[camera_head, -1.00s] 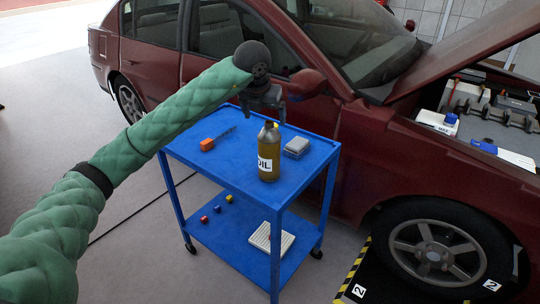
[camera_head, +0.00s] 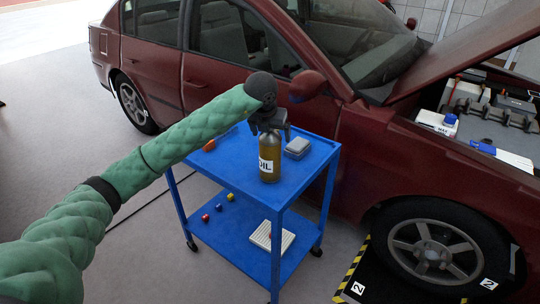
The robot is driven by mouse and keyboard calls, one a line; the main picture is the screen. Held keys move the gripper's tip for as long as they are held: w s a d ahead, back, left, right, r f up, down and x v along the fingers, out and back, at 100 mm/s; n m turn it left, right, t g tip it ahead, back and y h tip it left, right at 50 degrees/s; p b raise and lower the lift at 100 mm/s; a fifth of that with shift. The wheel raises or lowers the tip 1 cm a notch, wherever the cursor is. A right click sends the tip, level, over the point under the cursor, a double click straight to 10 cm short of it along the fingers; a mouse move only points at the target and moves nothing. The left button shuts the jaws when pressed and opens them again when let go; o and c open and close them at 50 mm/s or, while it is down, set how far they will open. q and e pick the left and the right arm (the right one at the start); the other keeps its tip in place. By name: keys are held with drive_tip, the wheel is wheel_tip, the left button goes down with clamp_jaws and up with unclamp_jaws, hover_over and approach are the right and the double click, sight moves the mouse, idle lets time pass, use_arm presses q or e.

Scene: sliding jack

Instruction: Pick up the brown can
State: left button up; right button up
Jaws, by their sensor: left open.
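The brown can (camera_head: 269,170), a brownish-gold bottle with a white "OIL" label, stands upright on the top shelf of the blue cart (camera_head: 232,178). My left gripper (camera_head: 270,133) comes in from the left and is right at the can's top, pointing down. Its jaws are open, and the can's neck is hidden behind or between them. I cannot tell whether the fingers touch the can. My right gripper is not in view.
A grey box (camera_head: 297,148) lies on the cart right of the can. An orange-handled tool (camera_head: 209,145) lies to the left, partly covered by my arm. The red car (camera_head: 390,150) stands close behind the cart.

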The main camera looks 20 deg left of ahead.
use_arm(q)
drive_tip(key=c, duration=1.9)
drive_tip(key=shift+r, duration=0.1)
